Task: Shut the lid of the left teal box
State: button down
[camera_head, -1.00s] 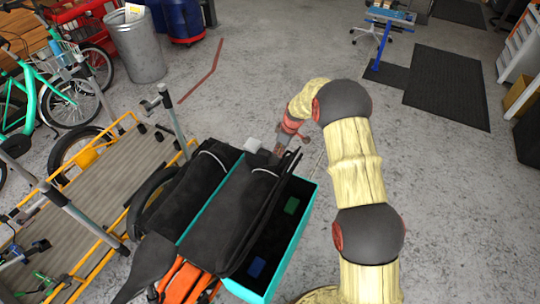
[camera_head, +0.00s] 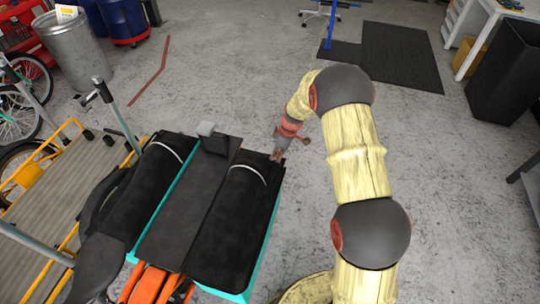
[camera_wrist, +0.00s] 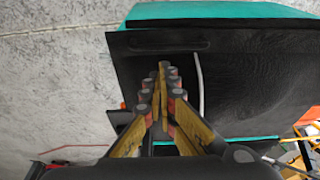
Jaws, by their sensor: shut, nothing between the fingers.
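Two teal boxes flank the rack of a cargo bike in the head view. The right-hand one in the picture, seemingly the bike's left box (camera_head: 261,246), has its black lid (camera_head: 237,215) lying over its opening, so its inside is hidden. Its teal wall shows along the right and front edges. The lid also fills much of the wrist view (camera_wrist: 255,75), with a pale strip across it. My gripper (camera_head: 277,156) is at the lid's far right corner. In the wrist view its fingers (camera_wrist: 163,72) are shut and empty over the lid; contact is unclear.
The other black lid (camera_head: 150,185) is flat at the left, beyond the rack (camera_head: 190,205). A yellow-framed cargo platform (camera_head: 50,215) lies left.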

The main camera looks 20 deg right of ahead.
aim_at(281, 164)
jog(key=shift+t+y, duration=0.4)
jog(key=shift+y, duration=0.2)
jog(key=f+b, duration=0.1)
jog(key=d+f+b, duration=0.1)
jog(key=f+b, duration=0.1)
jog(key=s+d+f+b, duration=0.1)
jog(key=shift+s+f, duration=0.1)
jog(key=shift+f, duration=0.25)
jog(key=b, duration=0.1)
jog(key=f+b, duration=0.1)
jog(key=f+y+b, duration=0.1)
jog(key=shift+s+d+f+t, duration=0.15)
jog(key=shift+s+d+t, duration=0.1)
jog(key=shift+t, duration=0.15)
notch_tip(281, 164, up, 4)
jog(key=r, duration=0.1)
jog(key=s+d+f+p, duration=0.2)
jog(key=s+d, duration=0.3)
jog(key=d, duration=0.2)
jog(key=shift+d+f+p, duration=0.25)
jog(key=shift+d+p, duration=0.05)
jog(key=shift+p, duration=0.1)
